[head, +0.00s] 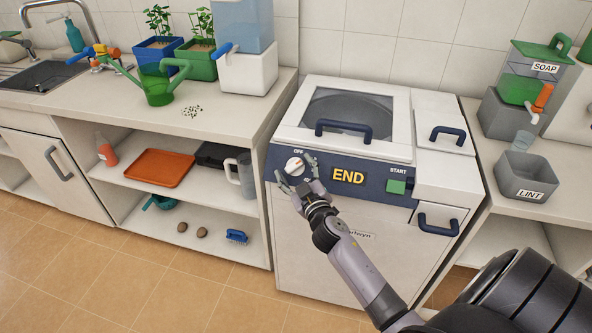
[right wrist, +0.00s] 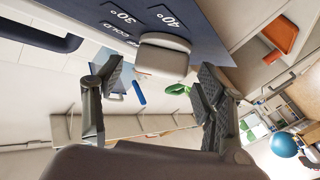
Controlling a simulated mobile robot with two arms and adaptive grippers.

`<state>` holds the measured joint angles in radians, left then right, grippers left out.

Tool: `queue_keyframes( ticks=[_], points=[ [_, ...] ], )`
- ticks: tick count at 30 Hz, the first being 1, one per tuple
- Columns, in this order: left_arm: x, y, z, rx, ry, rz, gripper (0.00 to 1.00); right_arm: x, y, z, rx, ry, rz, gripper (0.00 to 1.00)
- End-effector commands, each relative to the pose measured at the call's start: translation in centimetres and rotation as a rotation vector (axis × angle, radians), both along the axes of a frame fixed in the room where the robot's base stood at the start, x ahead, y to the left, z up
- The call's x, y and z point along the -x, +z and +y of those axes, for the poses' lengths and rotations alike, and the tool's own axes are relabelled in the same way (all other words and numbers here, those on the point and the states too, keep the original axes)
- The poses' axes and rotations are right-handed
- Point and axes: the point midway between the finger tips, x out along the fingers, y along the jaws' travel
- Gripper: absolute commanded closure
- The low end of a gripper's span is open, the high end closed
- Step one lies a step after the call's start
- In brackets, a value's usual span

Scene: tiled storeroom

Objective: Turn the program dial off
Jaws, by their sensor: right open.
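The program dial (head: 294,164) is a round pale knob with a small red mark on the dark blue panel (head: 328,176) of the washer, under the OFF label. My right gripper (head: 295,173) is open and empty right at the dial, its fingers to either side of it in the picture. In the right wrist view the dial (right wrist: 163,56) shows between the two fingertips (right wrist: 160,70), with neither visibly touching it. COLD, 30° and 40° labels show beside it. The panel display reads END. My left gripper is not in view.
A green START button (head: 396,187) is right of the display. The closed lid (head: 347,110) has a blue handle above the panel. An open shelf with an orange tray (head: 159,168) and a grey jug (head: 242,174) stands left. A LINT bin (head: 526,176) is on the right counter.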

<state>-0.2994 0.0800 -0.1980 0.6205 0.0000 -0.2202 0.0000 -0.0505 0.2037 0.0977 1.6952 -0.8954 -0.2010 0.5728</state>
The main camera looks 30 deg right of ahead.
Motion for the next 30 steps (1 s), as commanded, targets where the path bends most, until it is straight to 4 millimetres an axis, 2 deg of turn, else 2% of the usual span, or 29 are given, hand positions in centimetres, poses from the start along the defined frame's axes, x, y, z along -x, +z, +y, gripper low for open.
queue_keyframes(
  ticks=[4, 24, 30],
  points=[
    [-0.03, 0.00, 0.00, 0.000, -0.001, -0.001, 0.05, 0.02, 0.01, 0.01, 0.000, 0.000, 0.000, 0.38],
    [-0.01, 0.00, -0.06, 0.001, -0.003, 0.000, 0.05, 0.05, 0.00, 0.02, 0.000, 0.000, 0.000, 0.83],
    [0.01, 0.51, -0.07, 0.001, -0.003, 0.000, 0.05, 0.06, 0.20, -0.03, 0.007, 0.009, 0.007, 0.83]
  ],
)
